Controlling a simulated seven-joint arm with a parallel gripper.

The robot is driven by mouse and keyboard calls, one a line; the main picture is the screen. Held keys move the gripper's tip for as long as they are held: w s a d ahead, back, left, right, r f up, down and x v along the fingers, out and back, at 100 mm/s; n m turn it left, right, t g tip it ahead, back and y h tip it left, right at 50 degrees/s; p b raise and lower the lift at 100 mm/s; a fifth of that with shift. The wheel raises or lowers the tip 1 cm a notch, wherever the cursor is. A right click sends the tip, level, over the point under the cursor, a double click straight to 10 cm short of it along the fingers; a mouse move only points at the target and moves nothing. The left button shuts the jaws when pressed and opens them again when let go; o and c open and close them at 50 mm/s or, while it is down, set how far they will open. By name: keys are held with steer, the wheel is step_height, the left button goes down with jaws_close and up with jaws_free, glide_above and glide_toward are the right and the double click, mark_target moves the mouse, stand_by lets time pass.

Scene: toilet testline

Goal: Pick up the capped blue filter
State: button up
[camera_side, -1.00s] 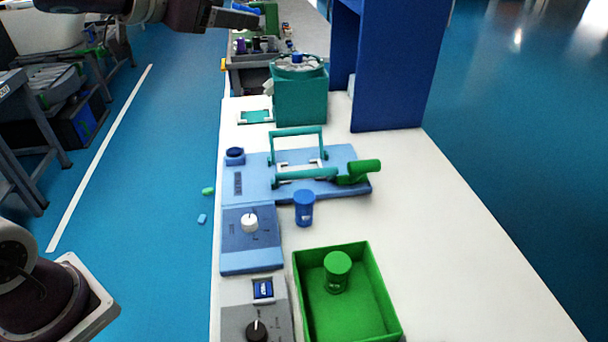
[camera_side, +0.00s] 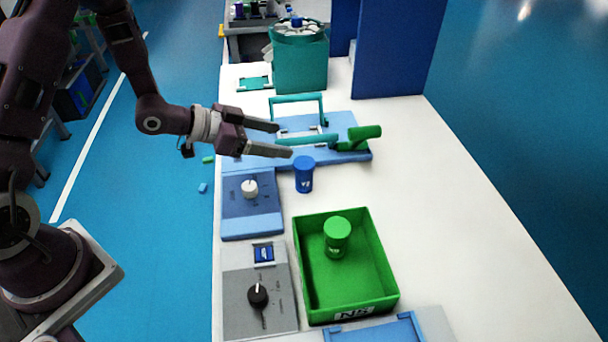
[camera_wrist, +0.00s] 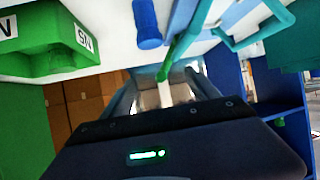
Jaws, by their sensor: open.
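The capped blue filter (camera_side: 304,178) is a small blue cylinder with a wider blue cap. It stands upright on the white bench, between the light blue fixture and the green bin. It also shows at the top of the wrist view (camera_wrist: 147,22). My gripper (camera_side: 284,140) is open and empty, its fingers pointing right and slightly down. In the side view its fingertips appear just up and left of the filter's cap, apart from it. How far above the bench they are is hard to tell.
A green bin (camera_side: 375,255) holding a green capped cylinder (camera_side: 337,238) stands nearer the camera. Behind the filter is the light blue fixture (camera_side: 343,123) with teal handles and a green knob (camera_side: 366,132). Control boxes (camera_side: 252,222) line the left. The bench right of the filter is clear.

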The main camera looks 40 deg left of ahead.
glide_toward(301, 166)
steer(key=w+f, duration=0.1)
steer(key=f, duration=0.1)
steer(key=w+f, duration=0.2)
steer(key=shift+w+d+f, duration=0.2)
steer(key=shift+w, duration=0.15)
steer(key=x, duration=0.4)
steer(key=d+x, duration=0.1)
steer(key=x, duration=0.1)
steer(key=shift+s+r, duration=0.1)
steer(key=shift+r, duration=0.25)
steer(key=shift+w+d+f, duration=0.2)
steer(key=shift+w, duration=0.25)
steer(key=c, duration=1.5)
